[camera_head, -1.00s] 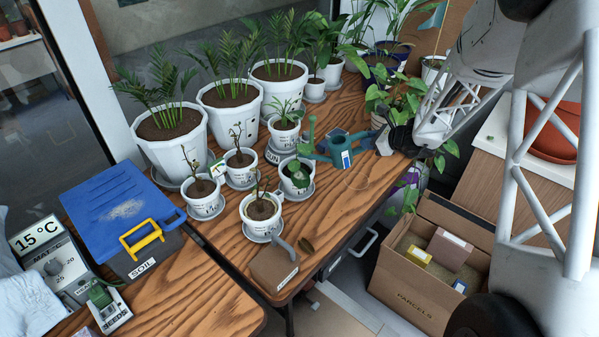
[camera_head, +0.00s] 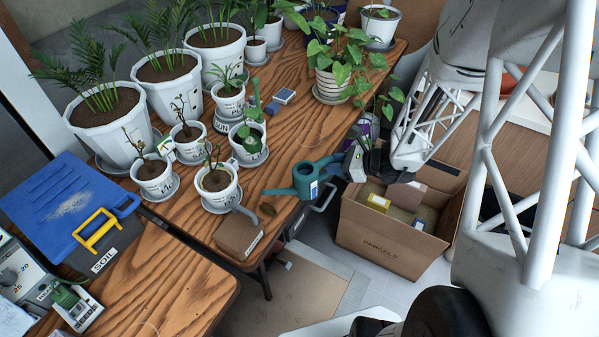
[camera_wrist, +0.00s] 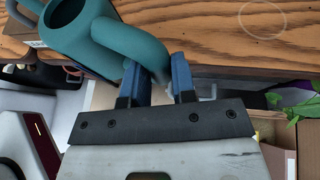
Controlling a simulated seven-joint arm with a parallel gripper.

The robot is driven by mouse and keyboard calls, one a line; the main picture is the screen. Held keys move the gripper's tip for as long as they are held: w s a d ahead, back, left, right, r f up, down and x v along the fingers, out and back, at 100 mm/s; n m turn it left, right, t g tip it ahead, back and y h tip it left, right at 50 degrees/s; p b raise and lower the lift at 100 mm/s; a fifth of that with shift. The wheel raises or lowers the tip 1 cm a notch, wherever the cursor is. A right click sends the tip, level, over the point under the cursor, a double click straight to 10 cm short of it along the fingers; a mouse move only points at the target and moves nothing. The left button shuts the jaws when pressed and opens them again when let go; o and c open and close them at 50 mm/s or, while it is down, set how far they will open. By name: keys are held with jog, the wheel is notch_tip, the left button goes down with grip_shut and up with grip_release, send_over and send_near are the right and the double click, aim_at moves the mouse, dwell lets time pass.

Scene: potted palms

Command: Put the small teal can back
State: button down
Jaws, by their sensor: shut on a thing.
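The small teal can (camera_head: 310,182) has a round open body, a spout to the left, a handle to the right and a white-and-blue label. My gripper (camera_head: 352,164) is shut on its handle, to the right of the body. In the head view the can overlaps the table's front edge and looks held up; its exact height is unclear. In the wrist view the can (camera_wrist: 78,28) is at upper left, with its handle between my blue fingertips (camera_wrist: 160,82). A faint ring mark (camera_head: 307,138) on the bare wood shows behind the can.
White potted plants (camera_head: 216,185) crowd the left and back of the wooden table (camera_head: 275,150). A trailing plant (camera_head: 335,85) stands at back right. A brown box (camera_head: 238,235) sits at the front corner. An open parcels carton (camera_head: 385,240) is below the edge. The table's middle is clear.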

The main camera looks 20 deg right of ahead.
jog(key=s, duration=0.4)
jog(key=shift+a+f, duration=0.35)
jog(key=shift+a, duration=0.05)
jog(key=w, duration=0.5)
jog(key=w+d+f, duration=0.1)
jog(key=w, duration=0.4)
jog(key=w+d, duration=0.1)
jog(key=w, duration=0.5)
jog(key=shift+d+f, duration=0.15)
jog(key=shift+f, duration=0.1)
jog(key=shift+f, duration=1.75)
jog(key=shift+f, duration=0.15)
